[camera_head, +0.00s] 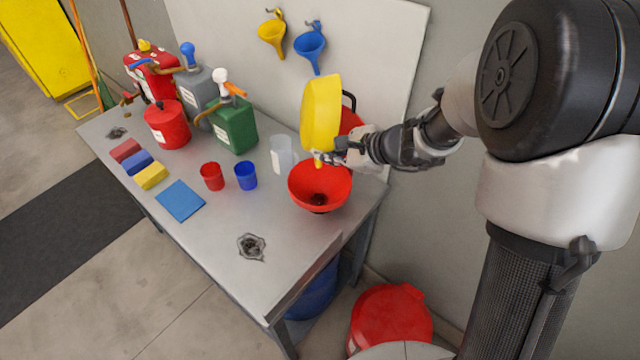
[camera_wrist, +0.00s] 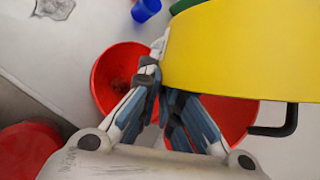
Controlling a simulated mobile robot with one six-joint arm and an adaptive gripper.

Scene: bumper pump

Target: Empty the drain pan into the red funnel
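The yellow drain pan (camera_head: 321,112) is tipped steeply on its side above the back of the red funnel (camera_head: 330,187). My gripper (camera_head: 338,156) is at the pan's lower edge and appears shut on it; the exact grip is partly hidden. In the wrist view the pan (camera_wrist: 235,48) fills the upper right, and my fingers (camera_wrist: 168,88) meet its edge. The funnel (camera_wrist: 103,78) shows below and left of the fingers, with a dark patch inside. The pan's inside is hidden, and I cannot see any liquid flowing.
A red thing (camera_head: 350,123) stands behind the pan, partly hidden. A clear cup (camera_head: 281,154), a blue cup (camera_head: 246,176) and a red cup (camera_head: 212,176) stand left of the funnel. A green can (camera_head: 234,128) is behind them. The table's (camera_head: 300,250) front right is mostly clear.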

